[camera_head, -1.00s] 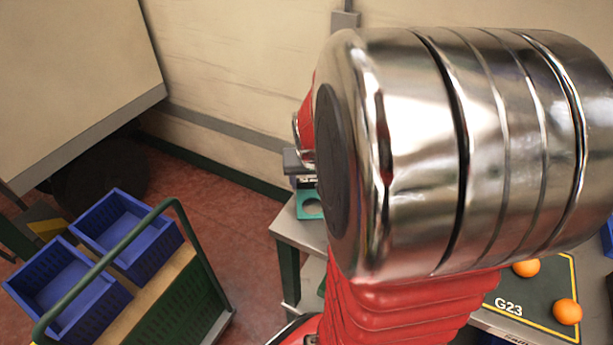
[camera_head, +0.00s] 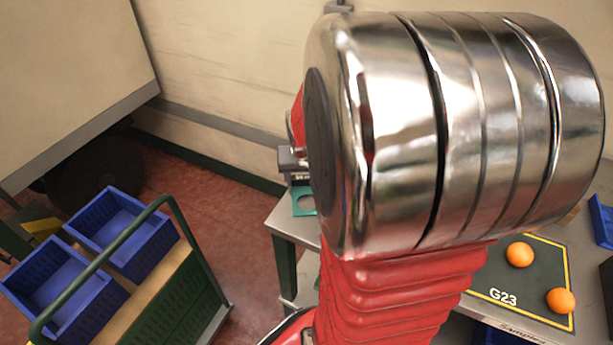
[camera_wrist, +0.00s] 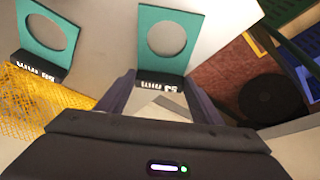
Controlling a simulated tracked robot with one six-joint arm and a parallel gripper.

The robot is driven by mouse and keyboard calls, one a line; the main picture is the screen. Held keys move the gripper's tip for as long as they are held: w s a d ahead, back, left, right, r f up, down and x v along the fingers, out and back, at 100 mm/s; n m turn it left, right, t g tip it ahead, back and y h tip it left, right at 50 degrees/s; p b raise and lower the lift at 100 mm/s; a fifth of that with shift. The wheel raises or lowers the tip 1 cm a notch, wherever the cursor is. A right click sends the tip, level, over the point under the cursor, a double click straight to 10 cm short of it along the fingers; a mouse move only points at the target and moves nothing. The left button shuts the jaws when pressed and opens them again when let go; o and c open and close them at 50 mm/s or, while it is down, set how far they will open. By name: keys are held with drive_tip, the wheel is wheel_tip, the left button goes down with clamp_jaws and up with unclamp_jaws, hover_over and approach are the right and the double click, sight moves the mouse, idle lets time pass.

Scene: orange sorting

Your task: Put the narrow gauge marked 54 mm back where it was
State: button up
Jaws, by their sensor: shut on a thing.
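In the wrist view, a teal gauge plate (camera_wrist: 165,42) with a large round hole stands on a black base (camera_wrist: 162,85). The base's white marking is upside down and seems to read 54 mm. My gripper (camera_wrist: 161,92) is shut on this gauge, with one dark finger on each side of the base. A second teal gauge (camera_wrist: 56,37) stands to its left, and I cannot read its number surely. In the head view, my gripper (camera_head: 292,160) is mostly hidden behind my arm. A teal plate (camera_head: 304,201) with a hole shows just below it, by the grey table's corner.
Yellow netting (camera_wrist: 40,100) lies close to the second gauge. The grey table (camera_head: 290,222) ends at a corner with floor beyond. A cart with blue crates (camera_head: 118,225) stands left. Oranges (camera_head: 519,254) lie on the G23 mat (camera_head: 535,285) at right.

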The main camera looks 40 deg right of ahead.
drive_tip(key=o, duration=1.1)
drive_tip(key=shift+o, duration=0.6)
drive_tip(key=o, duration=0.3)
wheel_tip(320, 180, up, 8)
idle(1.0)
idle(0.4)
